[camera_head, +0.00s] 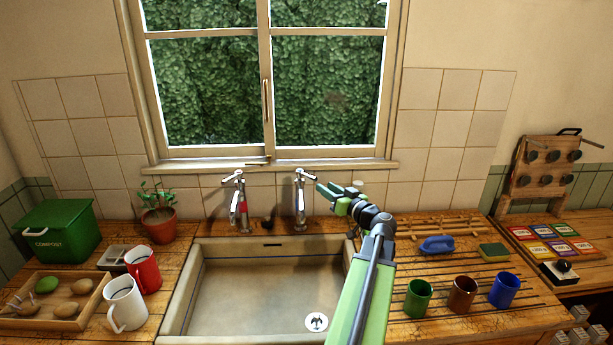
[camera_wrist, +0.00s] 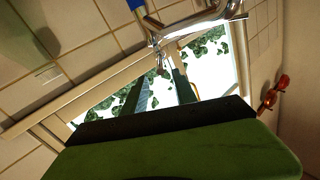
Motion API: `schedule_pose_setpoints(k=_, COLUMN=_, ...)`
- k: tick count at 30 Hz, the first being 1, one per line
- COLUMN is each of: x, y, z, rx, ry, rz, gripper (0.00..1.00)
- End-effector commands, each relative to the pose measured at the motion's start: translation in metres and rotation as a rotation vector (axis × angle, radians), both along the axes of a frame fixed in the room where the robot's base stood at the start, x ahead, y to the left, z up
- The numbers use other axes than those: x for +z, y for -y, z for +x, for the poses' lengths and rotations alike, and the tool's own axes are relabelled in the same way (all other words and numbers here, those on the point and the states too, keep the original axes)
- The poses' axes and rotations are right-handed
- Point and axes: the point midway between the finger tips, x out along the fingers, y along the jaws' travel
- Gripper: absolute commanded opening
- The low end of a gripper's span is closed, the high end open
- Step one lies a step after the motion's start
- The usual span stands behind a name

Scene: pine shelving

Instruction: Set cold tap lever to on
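The right-hand chrome tap (camera_head: 300,207) stands behind the sink, with its handle (camera_head: 305,175) at the top. In the wrist view a chrome tap (camera_wrist: 205,24) with a blue part (camera_wrist: 135,4) crosses the top, which fits the cold tap. The left-hand tap (camera_head: 239,207) has a red mark. My gripper (camera_head: 328,190) is just right of the right-hand tap, near its upper part. Its two green fingers (camera_wrist: 162,88) are apart with nothing seen between them. I cannot tell whether a finger touches the tap.
The sink (camera_head: 265,290) lies below. Red and white mugs (camera_head: 125,303) and a potted plant (camera_head: 159,225) stand left. Green, brown and blue cups (camera_head: 462,294), a blue brush (camera_head: 437,245) and a sponge (camera_head: 493,252) are right. The window (camera_head: 266,80) is behind the taps.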

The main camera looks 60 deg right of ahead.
Motion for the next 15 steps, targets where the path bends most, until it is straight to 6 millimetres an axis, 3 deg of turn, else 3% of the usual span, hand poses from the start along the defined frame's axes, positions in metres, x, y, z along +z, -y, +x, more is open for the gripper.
schedule_pose_setpoints(k=9, x=0.0, y=0.033, z=0.076, rx=0.003, ry=0.0, rz=0.0, gripper=0.34)
schedule_pose_setpoints(k=15, x=0.0, y=0.044, z=0.106, rx=0.001, ry=-0.001, rz=0.0, gripper=0.34)
